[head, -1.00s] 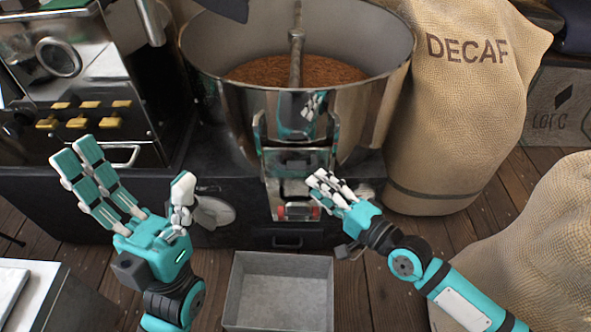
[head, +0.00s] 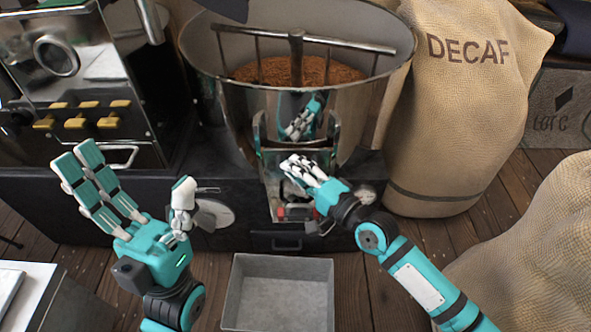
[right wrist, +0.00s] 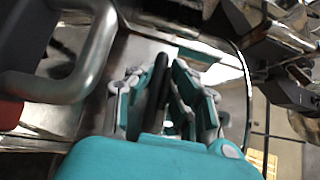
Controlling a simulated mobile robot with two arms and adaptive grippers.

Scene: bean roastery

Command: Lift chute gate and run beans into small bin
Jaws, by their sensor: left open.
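The metal chute gate (head: 272,160) is on the front of the steel drum (head: 225,95), which holds brown beans (head: 300,70). The small grey bin (head: 240,290) stands on the floor below the chute and looks empty. My right gripper (head: 297,168) is in front of the gate, its fingers pointing up and left and covering part of it. My left gripper (head: 150,195) is open and empty, left of the chute.
A machine with yellow switches (head: 75,122) stands at the left. A DECAF sack (head: 460,110) stands right of the drum, with another sack (head: 540,250) at the lower right. A white-topped table (head: 30,290) is at lower left. Wooden floor beside the bin is clear.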

